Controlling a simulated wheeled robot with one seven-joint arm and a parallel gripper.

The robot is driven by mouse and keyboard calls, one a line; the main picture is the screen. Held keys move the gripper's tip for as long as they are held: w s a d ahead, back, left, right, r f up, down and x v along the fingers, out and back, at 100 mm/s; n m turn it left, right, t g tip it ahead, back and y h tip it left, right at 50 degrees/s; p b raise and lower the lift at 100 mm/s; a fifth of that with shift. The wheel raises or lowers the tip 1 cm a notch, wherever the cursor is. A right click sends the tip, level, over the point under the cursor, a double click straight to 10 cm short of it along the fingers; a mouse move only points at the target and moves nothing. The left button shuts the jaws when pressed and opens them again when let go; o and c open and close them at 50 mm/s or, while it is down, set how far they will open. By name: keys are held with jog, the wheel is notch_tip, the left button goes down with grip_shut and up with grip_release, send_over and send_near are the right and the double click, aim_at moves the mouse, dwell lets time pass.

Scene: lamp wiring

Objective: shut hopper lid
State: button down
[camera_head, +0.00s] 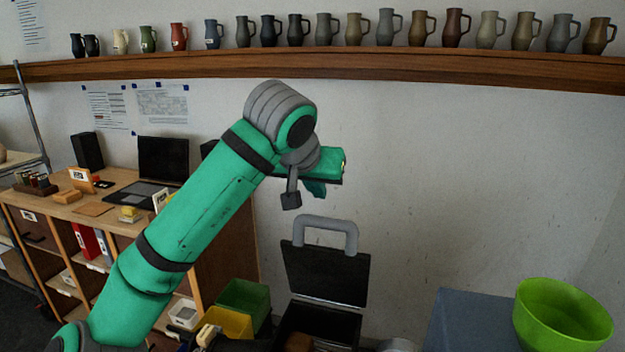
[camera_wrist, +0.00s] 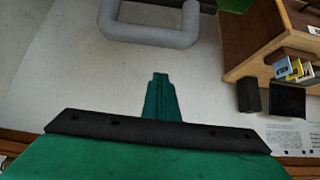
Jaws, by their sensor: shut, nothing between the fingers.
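The hopper (camera_head: 345,325) is a dark box at the bottom middle of the head view. Its dark lid (camera_head: 325,277) stands open, roughly upright at the wall side. A thick grey handle (camera_head: 354,236) rises from the lid's top edge. The handle also shows at the top of the wrist view (camera_wrist: 150,38). My gripper (camera_head: 315,190) hangs above the handle in the head view, slightly to its left and apart from it. In the wrist view its green fingers (camera_wrist: 160,82) are together and empty, with a gap to the handle.
Green (camera_head: 243,298) and yellow (camera_head: 228,323) bins stand left of the hopper. A blue-grey block (camera_head: 465,322) and a lime bowl (camera_head: 562,315) are at right. A cluttered desk (camera_head: 75,197) is at left. A shelf (camera_head: 330,65) of mugs runs above. The wall beside the gripper is clear.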

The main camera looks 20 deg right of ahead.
jog(key=shift+s+a+f, duration=0.45)
jog(key=shift+s+f, duration=0.15)
jog(key=shift+s, duration=0.05)
jog(key=shift+s+a+f, duration=0.45)
jog(key=shift+s+f, duration=0.15)
